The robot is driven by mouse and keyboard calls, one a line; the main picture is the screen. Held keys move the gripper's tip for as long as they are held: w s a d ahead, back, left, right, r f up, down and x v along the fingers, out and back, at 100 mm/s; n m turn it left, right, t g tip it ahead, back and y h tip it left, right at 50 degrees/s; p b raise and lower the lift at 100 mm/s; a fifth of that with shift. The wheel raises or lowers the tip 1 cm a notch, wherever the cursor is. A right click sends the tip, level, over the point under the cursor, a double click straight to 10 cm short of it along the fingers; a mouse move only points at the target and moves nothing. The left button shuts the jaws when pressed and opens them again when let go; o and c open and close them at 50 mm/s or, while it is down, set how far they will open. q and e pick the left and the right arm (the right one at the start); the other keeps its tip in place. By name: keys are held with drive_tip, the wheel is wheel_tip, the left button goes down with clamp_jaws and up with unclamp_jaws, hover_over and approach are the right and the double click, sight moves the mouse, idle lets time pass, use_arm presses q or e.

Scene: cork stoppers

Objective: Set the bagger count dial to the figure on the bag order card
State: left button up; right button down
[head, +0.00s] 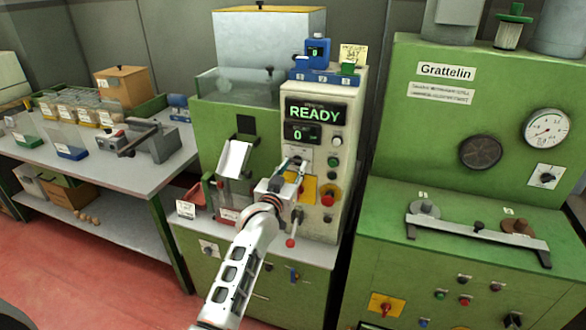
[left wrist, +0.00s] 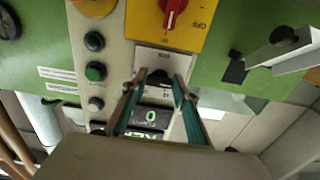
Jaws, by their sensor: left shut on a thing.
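The bagger's grey control panel (head: 342,100) stands in the middle, with a lit READY display (head: 315,114). A smaller count display (head: 313,132) below it shows a green 0, also in the left wrist view (left wrist: 151,115). My left gripper (head: 293,168) is at the panel below the displays. In the left wrist view, its teal fingers (left wrist: 158,82) are shut on the dark count dial knob (left wrist: 159,75) on a white plate. The dial is mostly hidden in the head view. A yellow card (head: 353,54) stands on top of the bagger; its small writing is hard to read. My right gripper is not in view.
Beside the dial are a black button (left wrist: 95,41), a green button (left wrist: 96,72) and a red switch (left wrist: 172,12) on a yellow plate. A red-knobbed lever (head: 291,242) sticks out below my gripper. A green Grattelin machine (head: 460,130) stands right, a work table (head: 130,165) left.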

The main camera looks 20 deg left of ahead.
use_arm(q)
drive_tip(key=shift+f, duration=0.1)
idle(0.4)
drive_tip(key=o, duration=1.1)
drive_tip(key=s, duration=1.2)
drive_tip(key=shift+a, duration=0.2)
drive_tip(key=s+f+m+g, duration=0.1)
drive_tip(key=s+f+g, duration=0.1)
drive_tip(key=s+f, duration=0.8)
drive_tip(key=s+f+m+g+h, duration=0.1)
drive_tip(key=s+f+g, duration=0.2)
drive_tip(key=s+f, duration=0.7)
drive_tip(key=s+f+m+g, duration=0.1)
drive_tip(key=s+f+g, duration=0.1)
drive_tip(key=s+f, duration=0.9)
drive_tip(key=shift+d+f+g, duration=0.3)
drive_tip(key=shift+f, duration=0.15)
